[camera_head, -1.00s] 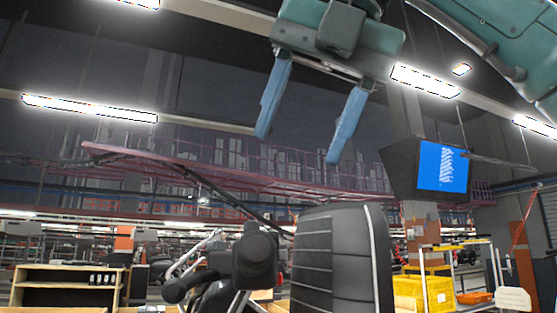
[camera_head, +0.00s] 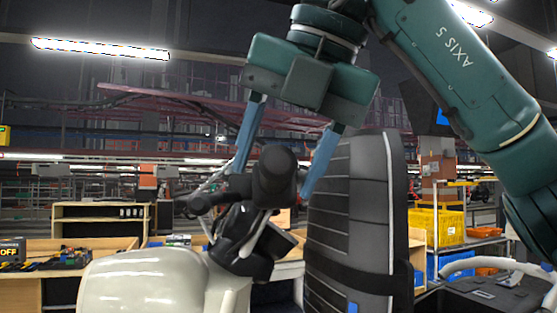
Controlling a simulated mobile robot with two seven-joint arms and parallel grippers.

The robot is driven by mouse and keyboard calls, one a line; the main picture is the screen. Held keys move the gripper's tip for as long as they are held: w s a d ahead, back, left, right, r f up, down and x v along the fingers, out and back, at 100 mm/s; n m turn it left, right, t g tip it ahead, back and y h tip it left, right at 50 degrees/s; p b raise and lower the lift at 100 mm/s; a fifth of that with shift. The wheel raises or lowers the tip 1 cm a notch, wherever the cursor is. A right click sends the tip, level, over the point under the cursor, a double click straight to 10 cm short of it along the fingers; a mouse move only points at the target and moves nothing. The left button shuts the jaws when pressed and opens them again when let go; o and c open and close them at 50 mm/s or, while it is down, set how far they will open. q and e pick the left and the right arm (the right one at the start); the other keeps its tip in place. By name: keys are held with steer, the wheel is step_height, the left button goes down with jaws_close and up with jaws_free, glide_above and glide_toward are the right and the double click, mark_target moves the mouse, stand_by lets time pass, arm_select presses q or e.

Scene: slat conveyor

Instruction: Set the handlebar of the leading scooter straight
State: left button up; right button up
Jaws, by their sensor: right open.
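The scooter has a cream front body (camera_head: 145,280) at the lower left. Its handlebar (camera_head: 250,215) is turned so that one thick black grip (camera_head: 275,170) points its end towards me. A second, smaller black grip (camera_head: 200,203) points left. My right gripper (camera_head: 272,180) hangs from above with two blue fingers, open. In the picture one finger is on each side of the near grip; I cannot tell whether they touch it or are at its depth. My left gripper is not in view.
A tall black ribbed seat-like panel (camera_head: 345,205) stands close to the right of the handlebar and the right finger. Behind are a wooden shelf (camera_head: 100,220), a yellow crate (camera_head: 437,227) on a rack, and a workbench with tools (camera_head: 45,260) at the left. Several lamps hang above.

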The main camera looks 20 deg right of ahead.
steer(key=shift+w+f, duration=0.1)
steer(key=shift+f, duration=0.15)
steer(key=shift+c, duration=0.4)
steer(key=c, duration=1)
steer(key=shift+s+d+f+n+b, duration=0.2)
steer(key=shift+d+f+n+b, duration=0.1)
steer(key=shift+d+f+b, duration=0.3)
steer(key=shift+s+d+f+n+y+b, duration=0.2)
steer(key=shift+d+b, duration=0.15)
steer(key=shift+d, duration=0.15)
steer(key=shift+s+d+f+n+y+b, duration=0.1)
steer(key=shift+d+f+n+b, duration=0.1)
steer(key=shift+d+b, duration=0.2)
